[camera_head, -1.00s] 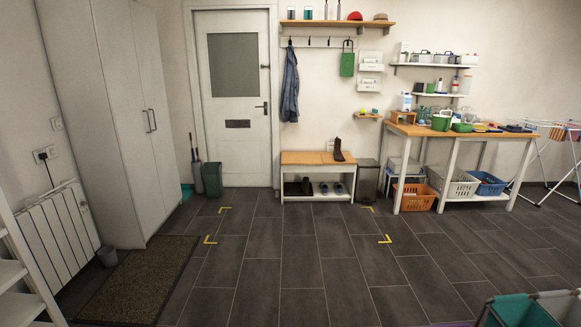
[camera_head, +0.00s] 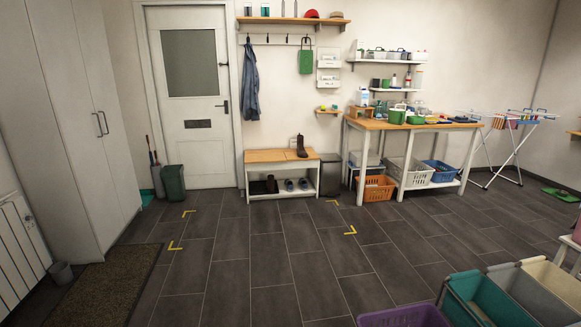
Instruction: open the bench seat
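The bench (camera_head: 282,174) stands against the back wall, right of the white door. It has a wooden seat (camera_head: 266,156) that lies flat and closed on a white frame. A brown boot (camera_head: 301,148) stands on the right part of the seat. Dark footwear (camera_head: 264,186) and a pair of shoes (camera_head: 297,184) sit on the shelf under the seat. Neither of my grippers is in view.
Yellow corner marks (camera_head: 351,231) lie on the open tiled floor before the bench. A grey bin (camera_head: 331,175) stands close at the bench's right. Fabric bins (camera_head: 480,298) and a purple tub (camera_head: 405,317) are at the front right. A doormat (camera_head: 95,285) lies left.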

